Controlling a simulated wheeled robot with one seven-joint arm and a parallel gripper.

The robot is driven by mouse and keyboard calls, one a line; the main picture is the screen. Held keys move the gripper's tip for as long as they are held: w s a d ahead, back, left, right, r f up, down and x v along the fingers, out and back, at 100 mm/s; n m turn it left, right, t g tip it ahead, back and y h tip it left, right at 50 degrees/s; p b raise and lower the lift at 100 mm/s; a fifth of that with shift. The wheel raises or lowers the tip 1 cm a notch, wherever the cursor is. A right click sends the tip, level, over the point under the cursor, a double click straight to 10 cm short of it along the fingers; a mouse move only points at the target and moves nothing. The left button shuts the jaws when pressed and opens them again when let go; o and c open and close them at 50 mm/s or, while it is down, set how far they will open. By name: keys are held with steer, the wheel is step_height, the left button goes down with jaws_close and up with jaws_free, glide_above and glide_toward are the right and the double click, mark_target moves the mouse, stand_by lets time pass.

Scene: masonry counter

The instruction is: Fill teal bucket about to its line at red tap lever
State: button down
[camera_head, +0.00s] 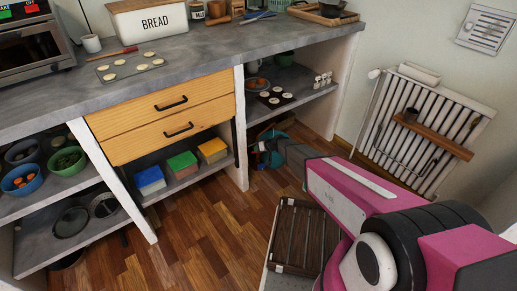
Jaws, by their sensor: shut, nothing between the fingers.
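A teal round thing (275,158), which looks like the teal bucket, stands low under the right part of the counter. It is small in view and partly covered by my arm's end. My pink arm reaches in from the lower right, and my gripper (264,147) is at the bucket, small and dark, with its fingers shut and empty. I cannot tell whether it touches the bucket. No red tap lever, fill line or water can be made out.
The grey counter (215,55) carries a bread box (150,20) and a tray of dough rounds (130,67). A white post (240,130) stands left of my gripper. A slatted crate (297,235) is on the floor below my arm. Wooden floor (200,230) is clear at front left.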

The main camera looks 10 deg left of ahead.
steer(key=shift+s+a+f+n+t+h, duration=0.2)
steer(key=shift+s+f+n+t+h, duration=0.1)
steer(key=shift+t, duration=0.1)
stand_by(0.4)
steer(key=shift+s+a+f+n+t+h, duration=0.25)
steer(key=shift+f+n+t+h, duration=0.05)
steer(key=shift+f+t+h, duration=0.15)
steer(key=shift+s+a+f+n+t+h, duration=0.25)
steer(key=shift+f+n+t+h, duration=0.1)
steer(key=shift+f+h, duration=0.1)
steer(key=shift+r, duration=0.1)
stand_by(0.5)
